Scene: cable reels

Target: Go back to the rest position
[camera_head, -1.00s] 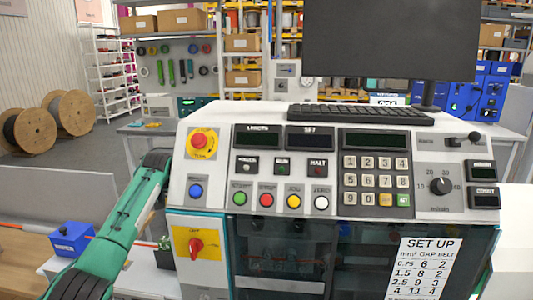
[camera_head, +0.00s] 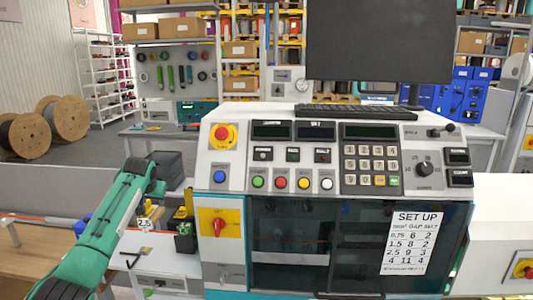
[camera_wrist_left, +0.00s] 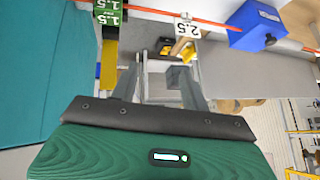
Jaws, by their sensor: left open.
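My left arm, teal and black, reaches in from the lower left of the head view, and its dark wrist bends down left of the control machine (camera_head: 230,180). In the left wrist view my left gripper (camera_wrist_left: 157,88) has its two grey fingers apart, with nothing held between them. In the head view the fingers are too small and covered to make out clearly. My right gripper is not in view.
The machine has coloured buttons, a keyboard (camera_head: 360,112) and a monitor (camera_head: 380,40). A blue box (camera_wrist_left: 255,25), a 2.5 sign (camera_wrist_left: 187,28) and a green 1.5 block (camera_wrist_left: 108,14) stand near the left gripper. Wooden reels (camera_head: 62,118) stand at the back left.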

